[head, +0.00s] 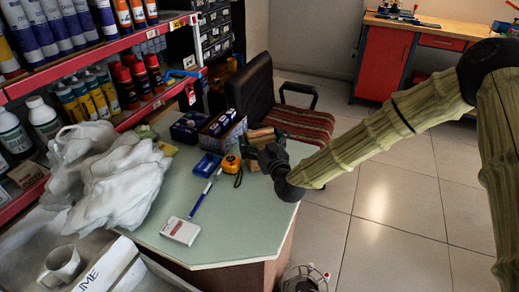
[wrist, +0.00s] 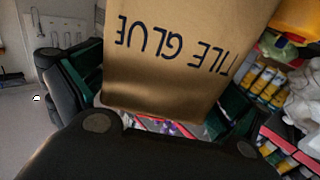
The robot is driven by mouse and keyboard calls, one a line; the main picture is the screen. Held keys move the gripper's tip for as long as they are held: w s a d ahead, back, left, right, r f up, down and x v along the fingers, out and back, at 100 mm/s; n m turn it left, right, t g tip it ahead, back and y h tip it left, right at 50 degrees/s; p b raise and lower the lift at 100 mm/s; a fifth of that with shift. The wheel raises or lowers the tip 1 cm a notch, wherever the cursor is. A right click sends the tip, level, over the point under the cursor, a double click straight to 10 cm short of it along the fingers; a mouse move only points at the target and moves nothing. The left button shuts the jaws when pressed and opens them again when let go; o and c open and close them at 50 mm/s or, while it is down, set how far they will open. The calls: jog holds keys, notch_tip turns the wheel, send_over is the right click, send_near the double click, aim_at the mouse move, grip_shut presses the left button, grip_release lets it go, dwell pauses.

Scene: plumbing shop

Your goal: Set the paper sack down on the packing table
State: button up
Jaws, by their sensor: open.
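The paper sack (wrist: 180,70) is brown, with "TILE GLUE" printed in dark letters that appear upside down in the wrist view. In the head view a small part of the sack (head: 258,134) shows behind my gripper (head: 266,158), at the right edge of the green-topped table (head: 222,238). In the wrist view my gripper (wrist: 150,105) is open, with one finger on each side of the sack. Whether the fingers touch it, and whether its base rests on the table, I cannot tell. I cannot tell whether this is the packing table.
A chair (head: 290,115) stands behind. Red shelves (head: 110,48) hold bottles at left. The table's front right is clear.

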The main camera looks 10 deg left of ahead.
jog(key=c, duration=1.6)
jog(key=shift+r, duration=0.1)
jog(key=shift+c, duration=1.1)
jog(key=shift+r, duration=0.1)
